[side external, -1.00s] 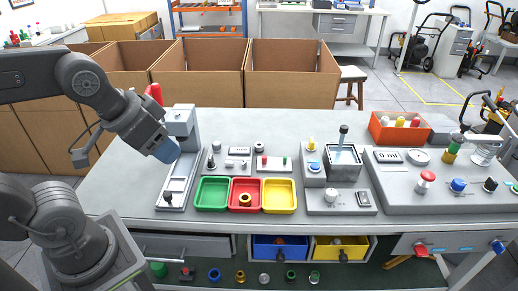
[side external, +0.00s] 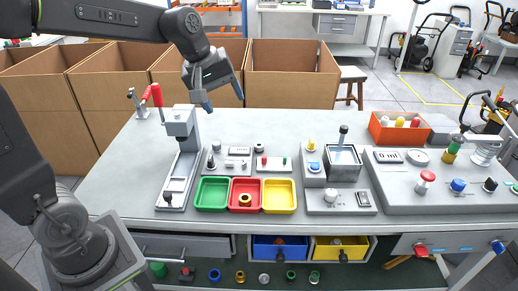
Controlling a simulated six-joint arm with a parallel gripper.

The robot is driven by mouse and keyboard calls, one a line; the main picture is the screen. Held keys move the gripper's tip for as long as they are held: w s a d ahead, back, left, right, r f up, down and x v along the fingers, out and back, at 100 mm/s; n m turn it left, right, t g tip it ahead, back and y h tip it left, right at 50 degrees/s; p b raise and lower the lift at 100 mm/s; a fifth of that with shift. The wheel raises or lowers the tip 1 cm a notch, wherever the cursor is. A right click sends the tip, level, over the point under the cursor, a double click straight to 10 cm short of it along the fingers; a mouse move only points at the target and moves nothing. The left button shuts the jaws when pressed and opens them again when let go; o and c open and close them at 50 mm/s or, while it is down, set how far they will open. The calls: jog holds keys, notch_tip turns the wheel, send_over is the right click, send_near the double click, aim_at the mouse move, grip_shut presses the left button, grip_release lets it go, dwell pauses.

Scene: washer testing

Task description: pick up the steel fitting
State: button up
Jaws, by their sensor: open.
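A small grey ring-shaped part (side external: 264,279), which looks like the steel fitting, lies on the dark green lower shelf (side external: 225,268) below the bench front. It sits between a brass ring (side external: 240,276) and a green ring (side external: 291,275). My gripper (side external: 224,102) is open and empty, its two blue-tipped fingers apart and pointing down. It hangs in the air over the back of the bench, above the green, red and yellow trays in the picture and far from the grey part.
The bench top (side external: 130,180) bears a green tray (side external: 212,193), a red tray (side external: 244,194) holding a brass ring, and a yellow tray (side external: 279,195). A press (side external: 182,150) stands left of them. Blue (side external: 262,253) and yellow (side external: 325,253) bins hang under the bench edge.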

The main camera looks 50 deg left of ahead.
jog(key=w+a+f+n+h, duration=0.1)
jog(key=w+a+f+n, duration=0.3)
jog(key=w+n, duration=0.15)
jog(key=w+a+f+n, duration=0.4)
jog(key=w, duration=0.3)
jog(key=n, duration=0.8)
send_near(258, 144)
jog(key=f, duration=0.1)
jog(key=w+d+f, duration=0.1)
jog(key=f, duration=0.1)
jog(key=shift+w+d+f+m+g+h, duration=0.15)
jog(key=shift+w+m+g+h, duration=0.15)
jog(key=shift+w+h, duration=0.1)
jog(key=shift+s+x, duration=0.2)
jog(key=shift+x, duration=2.4)
jog(key=shift+f, duration=0.1)
jog(key=shift+c, duration=0.4)
jog(key=c, duration=1)
